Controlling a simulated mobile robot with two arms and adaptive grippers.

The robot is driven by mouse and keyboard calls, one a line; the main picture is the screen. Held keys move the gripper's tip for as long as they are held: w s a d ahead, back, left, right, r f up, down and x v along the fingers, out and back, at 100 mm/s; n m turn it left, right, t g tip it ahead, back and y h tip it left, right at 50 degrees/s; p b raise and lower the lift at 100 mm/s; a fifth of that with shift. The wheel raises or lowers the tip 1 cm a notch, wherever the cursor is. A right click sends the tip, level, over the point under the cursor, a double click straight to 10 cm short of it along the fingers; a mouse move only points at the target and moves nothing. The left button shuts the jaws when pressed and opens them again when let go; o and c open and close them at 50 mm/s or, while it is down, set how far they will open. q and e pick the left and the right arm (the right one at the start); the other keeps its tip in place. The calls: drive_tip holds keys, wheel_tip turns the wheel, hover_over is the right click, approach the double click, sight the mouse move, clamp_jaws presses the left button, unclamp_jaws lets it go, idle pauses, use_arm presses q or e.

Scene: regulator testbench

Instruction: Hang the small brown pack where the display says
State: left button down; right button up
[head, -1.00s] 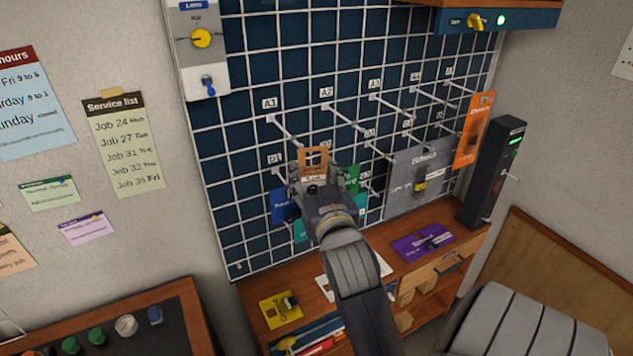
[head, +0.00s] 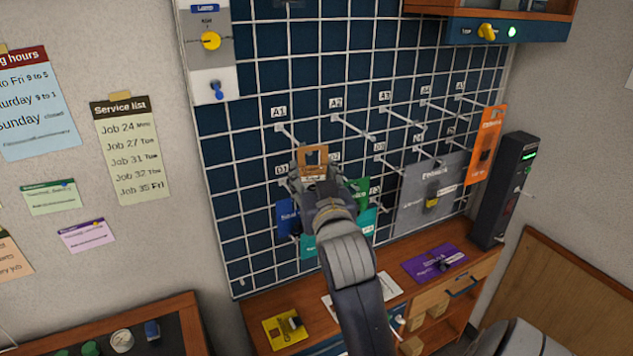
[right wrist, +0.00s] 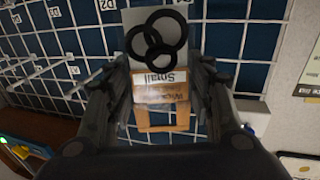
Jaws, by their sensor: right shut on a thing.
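The small brown pack (head: 312,160) is held in my right gripper (head: 318,184), in front of the wire grid board (head: 255,150). In the right wrist view the brown pack (right wrist: 160,90) sits between the fingers of my right gripper (right wrist: 165,95), with a "Small" label and a square opening. Black rings on a grey card (right wrist: 157,38) show just beyond it. A lower row of pegs is partly hidden. No readable display is in view. My left gripper is not in view.
Blue (head: 287,218), teal and green packs hang behind my right arm. A grey pack (head: 430,190) and an orange pack (head: 487,145) hang farther right. A dark upright device (head: 505,190) stands on the wooden bench, with yellow (head: 285,328) and purple (head: 434,262) packs lying there.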

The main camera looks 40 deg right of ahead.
drive_tip(key=shift+w+d+f+b, duration=0.1)
drive_tip(key=shift+w+d+b, duration=0.1)
drive_tip(key=shift+w, duration=0.45)
drive_tip(key=shift+w+d+b, duration=0.1)
drive_tip(key=shift+w+d, duration=0.1)
drive_tip(key=shift+w, duration=0.4)
drive_tip(key=shift+w+d+f, duration=0.15)
drive_tip(key=shift+w+f, duration=0.05)
drive_tip(key=shift+w, duration=0.45)
drive_tip(key=shift+f, duration=0.1)
drive_tip(key=o, duration=1)
